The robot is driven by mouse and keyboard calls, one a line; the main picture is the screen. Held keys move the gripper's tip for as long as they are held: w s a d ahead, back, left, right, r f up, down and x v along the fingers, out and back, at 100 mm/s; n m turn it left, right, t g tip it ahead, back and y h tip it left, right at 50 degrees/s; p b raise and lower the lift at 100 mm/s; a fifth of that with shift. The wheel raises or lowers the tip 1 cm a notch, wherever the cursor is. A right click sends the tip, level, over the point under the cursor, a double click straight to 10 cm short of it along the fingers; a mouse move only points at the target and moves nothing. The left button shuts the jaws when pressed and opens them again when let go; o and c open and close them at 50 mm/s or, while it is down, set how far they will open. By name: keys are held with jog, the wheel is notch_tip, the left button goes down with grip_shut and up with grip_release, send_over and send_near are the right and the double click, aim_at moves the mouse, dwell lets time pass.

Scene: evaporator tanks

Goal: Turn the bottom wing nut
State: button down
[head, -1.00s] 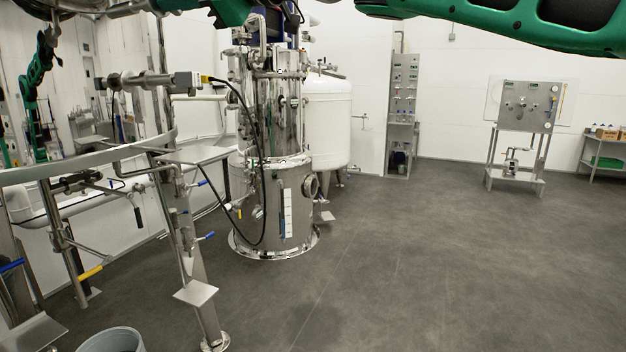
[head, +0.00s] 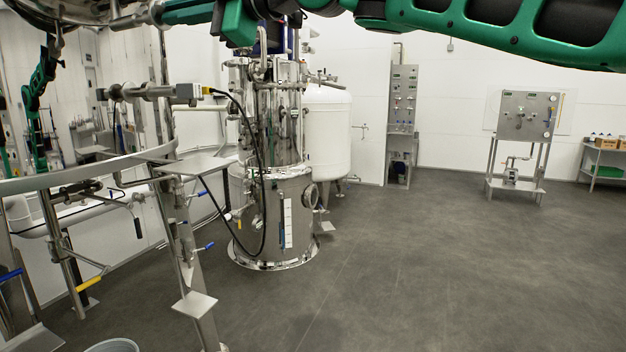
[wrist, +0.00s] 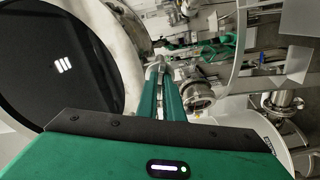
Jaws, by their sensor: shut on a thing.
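In the wrist view, my gripper (wrist: 158,72) reaches forward with two green fingers close together. Their tips are shut on a small silvery metal piece, the wing nut (wrist: 154,64), next to the rim of a round vessel opening. The fingertips hide part of it, and its turn angle is too small to tell. In the head view only my green arm shows along the top edge; the gripper and the wing nut are out of that view.
A large dark round disc (wrist: 50,60) with a pale rim fills the left of the wrist view, close to the fingers. A metal port (wrist: 197,97) sits just right of them. In the head view, a steel tank (head: 272,215) stands mid-left and open grey floor (head: 430,260) lies right.

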jog(key=shift+w+d+r, duration=0.1)
jog(key=shift+w+d, duration=0.1)
jog(key=shift+n, duration=1)
jog(key=shift+n, duration=1.2)
jog(key=shift+n, duration=0.8)
jog(key=c, duration=1.8)
grip_release()
jog(key=shift+s, duration=0.1)
